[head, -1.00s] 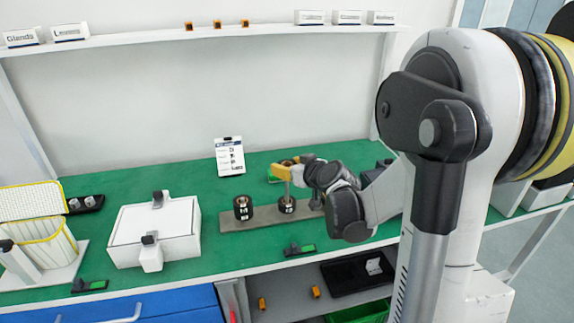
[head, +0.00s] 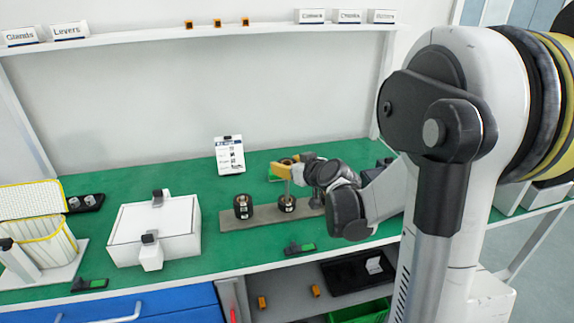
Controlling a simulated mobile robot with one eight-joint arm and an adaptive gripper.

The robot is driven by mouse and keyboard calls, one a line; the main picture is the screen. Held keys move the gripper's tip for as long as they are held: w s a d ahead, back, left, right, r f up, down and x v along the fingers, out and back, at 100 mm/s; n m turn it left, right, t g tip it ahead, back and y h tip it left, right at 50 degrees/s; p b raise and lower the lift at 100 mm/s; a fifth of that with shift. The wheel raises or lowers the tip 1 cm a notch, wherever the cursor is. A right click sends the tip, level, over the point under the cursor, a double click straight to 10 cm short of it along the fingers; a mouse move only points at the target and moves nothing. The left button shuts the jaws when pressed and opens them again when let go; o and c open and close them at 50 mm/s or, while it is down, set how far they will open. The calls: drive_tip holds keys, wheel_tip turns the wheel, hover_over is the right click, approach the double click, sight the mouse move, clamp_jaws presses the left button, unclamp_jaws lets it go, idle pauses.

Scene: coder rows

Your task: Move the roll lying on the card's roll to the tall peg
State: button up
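A grey board (head: 264,217) on the green bench carries two dark rolls with pale markings. One roll (head: 243,207) is at its left, and another roll (head: 287,204) is near its middle, with a thin upright peg (head: 290,186) above it. My gripper (head: 286,170) reaches in from the right, its yellow part over the middle roll and peg. A small dark round shape (head: 287,162) shows at the gripper; I cannot tell whether it is held. The fingertips are too small to read. A white card (head: 230,157) stands behind the board; its text is too small to read.
A white box (head: 155,230) with dark latches stands left of the board. A yellow-edged basket (head: 45,247) is at far left. Green surface between box and card is clear.

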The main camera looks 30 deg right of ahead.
drive_tip(key=b, duration=0.5)
hover_over(288, 194)
drive_tip(key=shift+w+f, duration=0.2)
drive_tip(key=shift+f, duration=1.3)
drive_tip(key=shift+w+f, duration=0.15)
drive_tip(key=shift+f, duration=1.3)
idle(0.6)
drive_tip(key=shift+f+b, duration=0.65)
drive_tip(key=shift+f, duration=1.95)
idle(0.9)
drive_tip(key=o, duration=1.2)
drive_tip(key=shift+s, duration=0.1)
